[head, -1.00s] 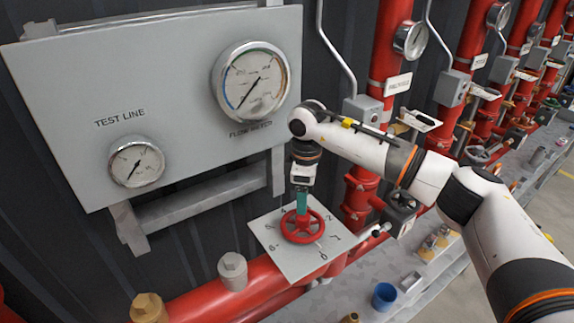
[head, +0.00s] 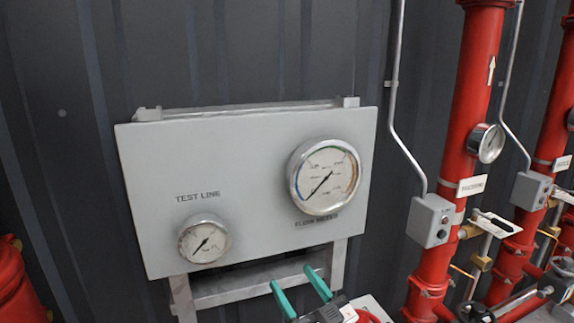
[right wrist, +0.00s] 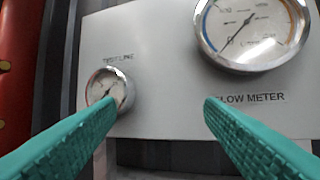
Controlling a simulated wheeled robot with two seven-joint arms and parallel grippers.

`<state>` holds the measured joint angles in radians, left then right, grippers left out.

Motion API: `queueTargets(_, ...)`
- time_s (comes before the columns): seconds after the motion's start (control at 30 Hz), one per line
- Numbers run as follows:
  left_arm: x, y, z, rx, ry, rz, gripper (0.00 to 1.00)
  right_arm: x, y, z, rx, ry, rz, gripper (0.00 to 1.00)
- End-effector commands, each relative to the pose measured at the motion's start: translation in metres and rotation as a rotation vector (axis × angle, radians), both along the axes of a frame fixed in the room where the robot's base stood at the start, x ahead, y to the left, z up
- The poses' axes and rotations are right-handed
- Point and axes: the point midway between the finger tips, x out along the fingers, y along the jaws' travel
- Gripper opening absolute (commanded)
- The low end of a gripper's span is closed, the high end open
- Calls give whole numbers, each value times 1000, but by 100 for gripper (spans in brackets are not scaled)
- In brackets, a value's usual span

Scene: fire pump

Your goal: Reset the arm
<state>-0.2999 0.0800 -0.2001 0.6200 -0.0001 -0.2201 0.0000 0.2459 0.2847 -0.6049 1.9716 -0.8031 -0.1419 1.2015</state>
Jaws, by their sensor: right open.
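My right gripper (head: 292,277) is at the bottom of the head view, its two teal fingers apart and pointing up toward the grey gauge panel (head: 258,225). Nothing shows between the fingers in the right wrist view (right wrist: 158,101). The panel carries a small TEST LINE gauge (head: 204,240) and a larger FLOW METER gauge (head: 326,178). A red handwheel (head: 372,316) only partly shows at the bottom edge, just right of the gripper. Most of my right arm is out of the head view. My left gripper does not show.
Red vertical pipes (head: 462,130) with small grey boxes (head: 431,221) and valves stand to the right. A grey frame (head: 250,290) supports the panel. A dark corrugated wall is behind. A red object (head: 14,285) is at the lower left.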

Motion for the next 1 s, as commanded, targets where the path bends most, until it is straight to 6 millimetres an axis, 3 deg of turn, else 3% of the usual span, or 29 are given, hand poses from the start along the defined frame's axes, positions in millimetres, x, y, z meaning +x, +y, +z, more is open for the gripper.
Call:
queueTargets(0.1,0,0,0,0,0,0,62,-5,-62,-50,-1,237,-285,62)
queueTargets(0.17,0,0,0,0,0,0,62,-16,-92,-83,-40,384,-402,62)
queueTargets(0.3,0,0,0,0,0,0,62,-68,-143,-158,-192,741,-553,62)
queueTargets(0.37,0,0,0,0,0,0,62,-95,-156,-183,-264,872,-570,62)
queueTargets(0.5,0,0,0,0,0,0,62,-149,-173,-220,-401,1101,-547,62)
queueTargets(0.6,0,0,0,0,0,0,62,-184,-179,-236,-482,1226,-506,62)
queueTargets(0.9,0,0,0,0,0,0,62,-279,-188,-259,-680,1511,-319,62)
queueTargets(1.0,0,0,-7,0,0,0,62,-266,-186,-293,-679,1510,-323,62)
